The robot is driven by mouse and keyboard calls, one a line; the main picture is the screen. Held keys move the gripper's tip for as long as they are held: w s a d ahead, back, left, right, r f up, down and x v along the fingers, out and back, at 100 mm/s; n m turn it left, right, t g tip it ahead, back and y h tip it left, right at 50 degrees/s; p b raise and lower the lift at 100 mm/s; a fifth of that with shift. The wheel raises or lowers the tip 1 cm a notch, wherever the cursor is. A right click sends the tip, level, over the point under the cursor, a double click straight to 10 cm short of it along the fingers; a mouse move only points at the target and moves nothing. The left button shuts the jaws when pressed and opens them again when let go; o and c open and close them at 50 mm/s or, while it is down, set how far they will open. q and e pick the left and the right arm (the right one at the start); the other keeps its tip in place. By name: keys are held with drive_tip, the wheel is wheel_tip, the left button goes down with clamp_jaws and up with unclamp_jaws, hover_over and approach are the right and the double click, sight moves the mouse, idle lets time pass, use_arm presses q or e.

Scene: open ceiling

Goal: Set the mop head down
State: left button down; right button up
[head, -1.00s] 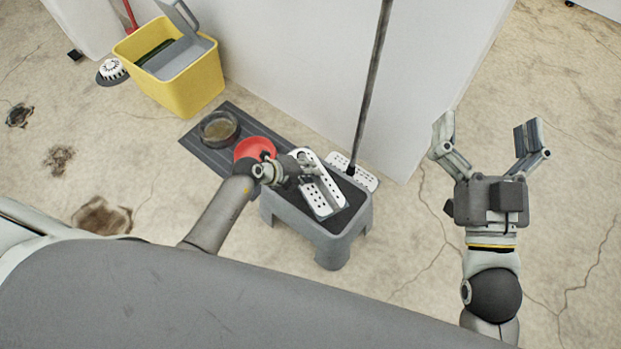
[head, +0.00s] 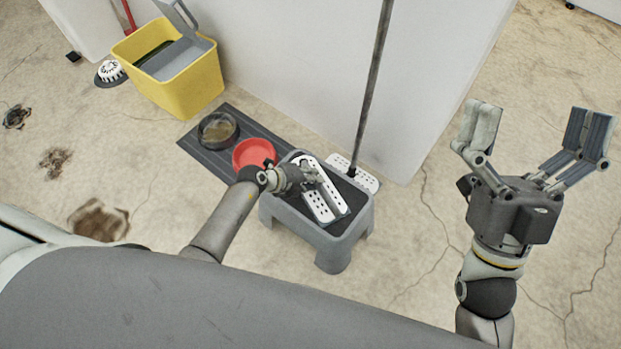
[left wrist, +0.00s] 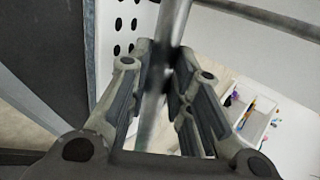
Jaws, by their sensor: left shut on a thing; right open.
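A white perforated mop head (head: 319,207) lies over the dark top of a grey step stool (head: 350,215). I cannot tell if it rests on the stool or is just above it. My left gripper (head: 313,178) is over its middle and covers part of it. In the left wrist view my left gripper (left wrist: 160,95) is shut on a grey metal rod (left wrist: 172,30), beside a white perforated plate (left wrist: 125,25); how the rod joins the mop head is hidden. My right gripper (head: 540,135) is open and empty, up at the right.
A second perforated plate (head: 365,182) with an upright pole (head: 372,80) stands behind the stool by the white wall. A red bowl (head: 254,152) and a dark bowl (head: 218,129) sit on a grey mat (head: 195,148). A yellow bucket (head: 190,92) stands at the back left.

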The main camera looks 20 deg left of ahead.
use_arm(q)
drive_tip(key=c, duration=1.3)
unclamp_jaws()
drive_tip(key=shift+f, duration=0.1)
